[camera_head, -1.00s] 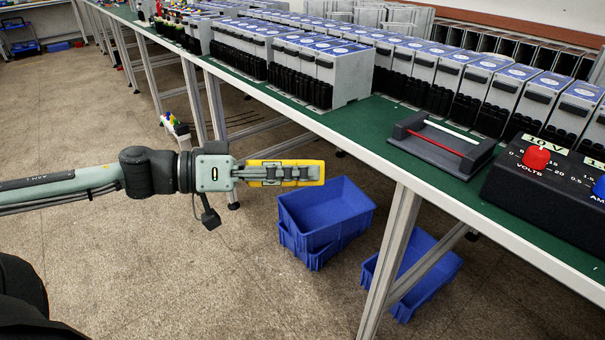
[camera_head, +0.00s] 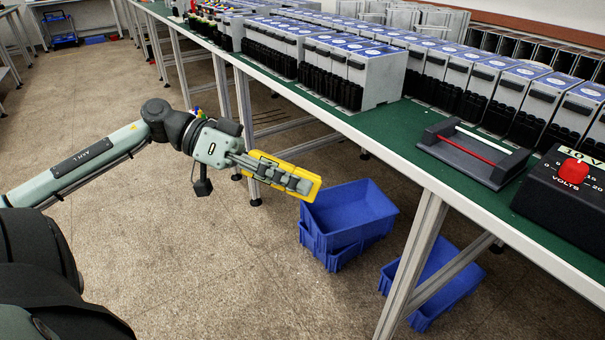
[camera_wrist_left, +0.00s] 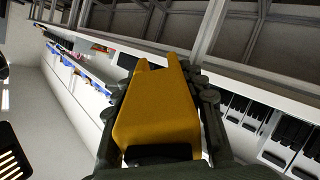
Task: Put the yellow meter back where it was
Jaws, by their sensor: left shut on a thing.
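The yellow meter (camera_head: 303,177) is in my left gripper (camera_head: 297,181), whose fingers are shut on it. In the head view it is tilted, its far end lower to the right, held in front of the bench edge and apart from the bench top. In the left wrist view the meter (camera_wrist_left: 158,108) fills the middle between the dark fingers (camera_wrist_left: 165,125). Its face is hidden there. My right gripper is not in view.
The bench (camera_head: 385,147) has a green top. On it are a dark cradle (camera_head: 470,152) with red and white rods, a black box with a red knob (camera_head: 573,171), and rows of grey units (camera_head: 372,78). Blue bins (camera_head: 350,215) stand on the floor below.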

